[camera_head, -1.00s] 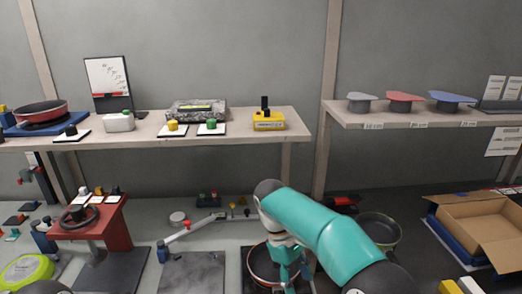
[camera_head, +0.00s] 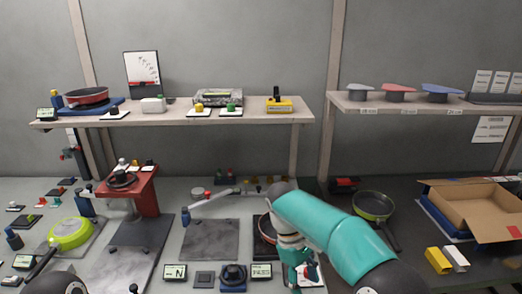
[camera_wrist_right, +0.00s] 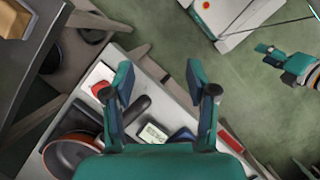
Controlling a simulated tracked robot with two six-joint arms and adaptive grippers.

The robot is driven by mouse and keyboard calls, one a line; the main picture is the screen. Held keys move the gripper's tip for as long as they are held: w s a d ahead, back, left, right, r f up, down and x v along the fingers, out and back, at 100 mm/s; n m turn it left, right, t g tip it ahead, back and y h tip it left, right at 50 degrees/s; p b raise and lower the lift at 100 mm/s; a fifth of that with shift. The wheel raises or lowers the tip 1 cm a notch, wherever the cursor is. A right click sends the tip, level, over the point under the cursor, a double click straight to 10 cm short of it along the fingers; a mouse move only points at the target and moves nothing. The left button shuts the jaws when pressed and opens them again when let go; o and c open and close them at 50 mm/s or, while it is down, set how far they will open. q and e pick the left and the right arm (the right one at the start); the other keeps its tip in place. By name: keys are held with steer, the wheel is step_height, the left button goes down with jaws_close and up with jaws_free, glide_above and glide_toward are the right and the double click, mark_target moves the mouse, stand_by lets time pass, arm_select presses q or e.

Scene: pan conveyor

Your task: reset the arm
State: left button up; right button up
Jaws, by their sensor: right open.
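My right arm comes in from the lower right in the head view, with its gripper (camera_head: 301,275) low over the front of the table, beside a red-rimmed pan (camera_head: 263,230) that the arm partly hides. In the right wrist view the two fingers of this gripper (camera_wrist_right: 159,84) stand wide apart with nothing between them. The pan (camera_wrist_right: 72,152) lies at the lower left there, its dark handle near the left finger. A teal gripper at the right edge of the wrist view, apparently my left one (camera_wrist_right: 284,62), is small and its jaw state is unclear.
Small display boxes (camera_head: 175,272) and a dark round knob (camera_head: 234,274) sit along the front table edge. A green pan (camera_head: 373,206) and an open cardboard box (camera_head: 472,212) stand at right. A shelf (camera_head: 180,116) crosses behind. Open floor (camera_wrist_right: 250,105) lies beyond the table.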

steer(key=s+f+m+y, duration=0.2)
steer(key=s+f, duration=0.1)
steer(key=f, duration=0.7)
steer(key=s+f+m+y, duration=0.1)
steer(key=s+f+y, duration=0.15)
steer(key=f, duration=0.75)
steer(key=s+d+f+m+t+y, duration=0.1)
steer(key=s+f+m, duration=0.3)
steer(key=s, duration=0.4)
steer(key=s+f+m+t+y, duration=0.1)
steer(key=s+f+m, duration=0.3)
steer(key=s, duration=0.4)
steer(key=shift+s+d+m+t, duration=0.3)
steer(key=shift+s+d+t, duration=0.1)
steer(key=shift+t, duration=0.3)
steer(key=shift+y, duration=0.25)
